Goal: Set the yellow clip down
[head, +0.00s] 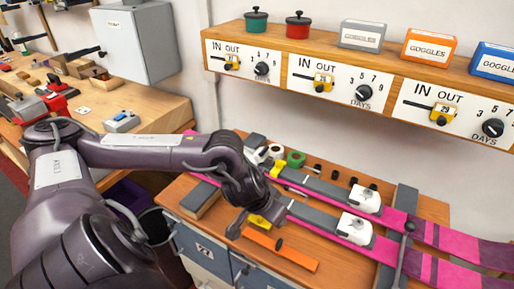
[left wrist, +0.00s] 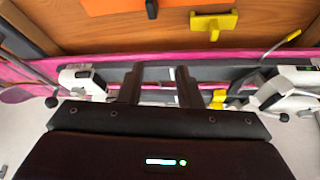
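A yellow clip (head: 262,221) lies on the wooden bench top by the near ski, partly hidden by my left gripper in the head view. In the left wrist view the clip (left wrist: 212,22) lies clear of the fingers, on bare wood. My left gripper (left wrist: 157,75) is open, with two dark fingers apart and no clip between them, over the ski. In the head view my left gripper (head: 258,208) is low over the bench. A second yellow piece (head: 277,168) sits at the far ski; it also shows beside a finger in the left wrist view (left wrist: 218,98). My right gripper is not in view.
Two pink and grey skis (head: 305,215) with white bindings (head: 354,229) cross the bench. An orange strip (head: 281,249) lies at the front. A green tape roll (head: 296,159) and small black parts lie behind. A shelf with dial panels (head: 340,80) hangs above.

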